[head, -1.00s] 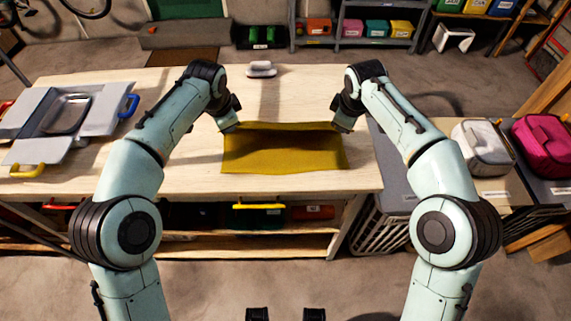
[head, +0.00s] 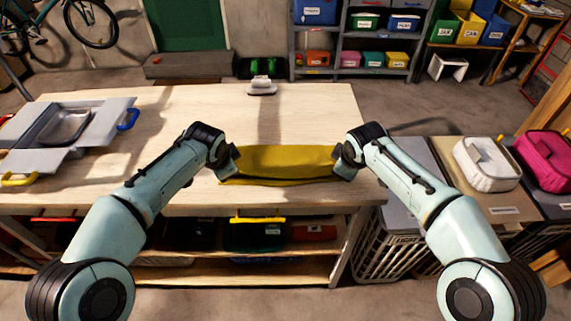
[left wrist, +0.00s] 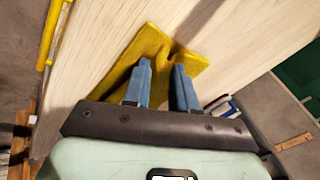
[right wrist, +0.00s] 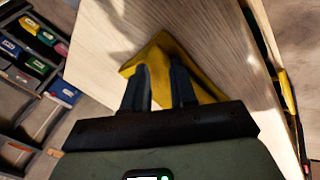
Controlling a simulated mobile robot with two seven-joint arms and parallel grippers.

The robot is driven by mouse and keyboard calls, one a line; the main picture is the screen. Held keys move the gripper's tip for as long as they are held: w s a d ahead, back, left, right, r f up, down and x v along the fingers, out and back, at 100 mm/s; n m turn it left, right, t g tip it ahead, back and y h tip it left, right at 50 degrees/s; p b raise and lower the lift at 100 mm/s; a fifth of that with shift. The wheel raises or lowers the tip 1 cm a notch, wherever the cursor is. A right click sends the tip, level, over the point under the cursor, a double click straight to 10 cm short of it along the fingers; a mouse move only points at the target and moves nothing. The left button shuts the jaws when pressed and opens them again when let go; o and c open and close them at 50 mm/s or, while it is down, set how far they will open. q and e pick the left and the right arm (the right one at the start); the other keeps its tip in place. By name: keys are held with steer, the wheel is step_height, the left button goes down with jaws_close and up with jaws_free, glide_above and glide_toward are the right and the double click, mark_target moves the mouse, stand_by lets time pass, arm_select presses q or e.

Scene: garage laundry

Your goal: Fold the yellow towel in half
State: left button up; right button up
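The yellow towel (head: 285,160) lies near the front edge of the pale wooden table, its far part raised and drawn toward the front over the lower layer. My left gripper (head: 232,160) is at its left end and my right gripper (head: 345,162) at its right end. In the left wrist view, the towel (left wrist: 150,45) gathers in a crease at the fingertips (left wrist: 162,68). In the right wrist view, the towel (right wrist: 162,46) rises in a ridge at the fingertips (right wrist: 159,67). Both grippers appear shut on it with a narrow finger gap; the exact contact is hidden.
The wooden table (head: 200,110) is clear behind the towel. A white-handled object (head: 262,87) stands at its far edge. A grey tray-like case (head: 65,130) sits at the left. White (head: 487,163) and magenta (head: 545,160) cases stand to the right, beyond my right arm.

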arm_select(q)
steer(key=shift+o, duration=1.2)
arm_select(e)
steer(key=shift+o, duration=1.1)
arm_select(q)
steer(key=shift+d, duration=0.1)
arm_select(e)
steer(key=shift+a, duration=0.1)
